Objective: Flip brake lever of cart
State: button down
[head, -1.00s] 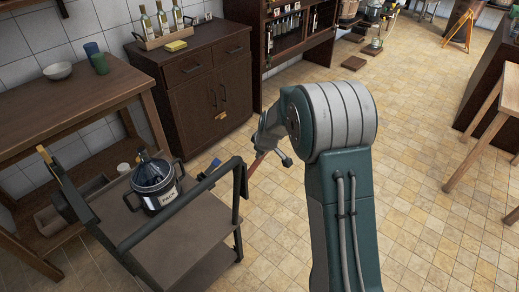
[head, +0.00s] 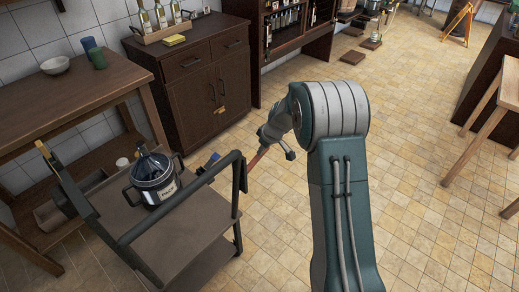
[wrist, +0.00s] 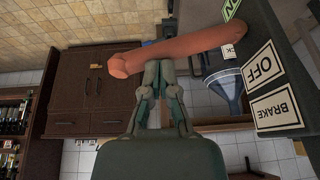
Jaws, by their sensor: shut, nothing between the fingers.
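The cart (head: 190,236) stands at the lower left in the head view, a dark frame with two shelves. Its brake lever is a red-orange bar (wrist: 185,48) in the wrist view, jutting left from a dark side panel (wrist: 285,35). The panel bears BRAKE (wrist: 274,106) and OFF (wrist: 264,69) labels and a green label cut by the top edge (wrist: 231,9). The lever's base lies between the green label and OFF. My gripper (wrist: 158,70) is shut and empty, its fingertips right at the lever's side; contact is unclear. In the head view the lever (head: 257,158) shows small beside my wrist.
A lidded pot (head: 154,180) stands on the cart's top shelf. A wooden table (head: 75,95) is at the left and a brown cabinet (head: 205,80) with a bottle tray stands behind.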

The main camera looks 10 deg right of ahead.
jog(key=shift+w+d+f+m+g+y, duration=0.2)
jog(key=shift+d+f+g+y, duration=0.15)
jog(key=shift+f+y, duration=0.25)
jog(key=shift+w+d+f+m+g+y, duration=0.15)
jog(key=shift+d+f+g+y, duration=0.1)
jog(key=shift+f+g+y, duration=0.35)
jog(key=shift+w+d+f+m+g+y, duration=0.1)
jog(key=shift+f+g+y, duration=0.15)
jog(key=shift+f+y, duration=0.4)
jog(key=shift+d+f+m+g+y, duration=0.15)
jog(key=shift+f+g+y, duration=0.15)
jog(key=shift+f, duration=0.55)
jog(key=shift+w+a+f+m+g+y, duration=0.1)
jog(key=shift+f+g+y, duration=0.1)
jog(key=shift+f+y, duration=0.45)
jog(key=shift+s+f, duration=0.1)
jog(key=shift+f, duration=0.15)
jog(key=shift+r, duration=0.1)
